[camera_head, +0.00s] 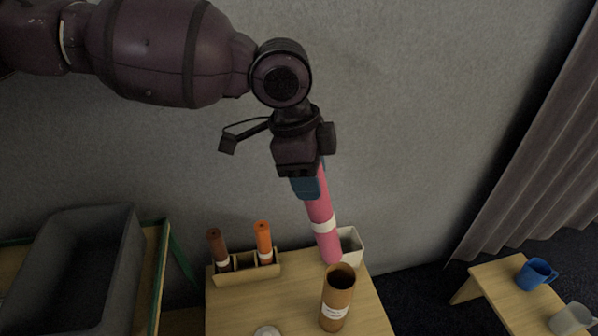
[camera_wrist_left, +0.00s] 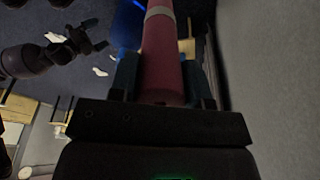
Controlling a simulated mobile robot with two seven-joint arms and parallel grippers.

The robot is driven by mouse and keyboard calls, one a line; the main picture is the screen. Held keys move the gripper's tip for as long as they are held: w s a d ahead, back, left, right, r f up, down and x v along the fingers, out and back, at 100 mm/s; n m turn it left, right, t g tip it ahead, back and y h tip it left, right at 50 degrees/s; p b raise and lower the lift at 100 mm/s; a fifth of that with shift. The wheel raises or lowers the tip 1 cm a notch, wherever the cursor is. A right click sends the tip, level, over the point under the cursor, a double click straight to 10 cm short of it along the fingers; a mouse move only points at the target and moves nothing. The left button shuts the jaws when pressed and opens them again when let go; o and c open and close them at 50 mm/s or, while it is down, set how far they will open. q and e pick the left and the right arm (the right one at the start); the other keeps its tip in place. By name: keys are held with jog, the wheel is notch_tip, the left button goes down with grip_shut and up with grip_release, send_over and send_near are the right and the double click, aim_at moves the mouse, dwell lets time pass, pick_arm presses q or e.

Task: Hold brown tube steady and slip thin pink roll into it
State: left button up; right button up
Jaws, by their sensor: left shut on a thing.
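My left gripper (camera_head: 308,188) is shut on the upper part of a long thin pink roll (camera_head: 318,208) with a white band. The roll also shows between the blue fingers in the left wrist view (camera_wrist_left: 162,65). It hangs slightly tilted, its lower end by the far rim of the brown tube. The brown tube (camera_head: 337,303) stands upright on the table, open at the top, with a white label; no gripper holds it. I cannot tell whether the roll's end is directly over the opening. My right gripper (camera_wrist_left: 92,38) shows small and dark in the left wrist view, its fingers unclear.
A wooden rack (camera_head: 247,273) holds a brown roll (camera_head: 218,248) and an orange roll (camera_head: 264,243). A white box (camera_head: 352,245) stands behind the tube. A round white thing (camera_head: 267,331) lies at the front. A grey bin (camera_head: 118,275) is at left; a blue mug (camera_head: 536,273) is at right.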

pick_arm(q)
jog(key=shift+s+d+f+n+t+h, duration=0.2)
jog(key=shift+s+n+t, duration=0.25)
jog(key=shift+n, duration=0.7)
jog(key=shift+s+d+f+n+t+h, duration=0.1)
jog(key=shift+s+d+n+t, duration=0.15)
jog(key=shift+s+n, duration=0.65)
jog(key=shift+s+d+f+n+t+h, duration=0.15)
jog(key=shift+s+n+t, duration=0.25)
jog(key=shift+n, duration=0.95)
pick_arm(e)
jog(key=shift+r, duration=0.1)
jog(key=shift+w+a, duration=0.1)
jog(key=m+t, duration=0.1)
jog(key=t, duration=0.7)
send_near(339, 267)
jog(key=w, duration=0.7)
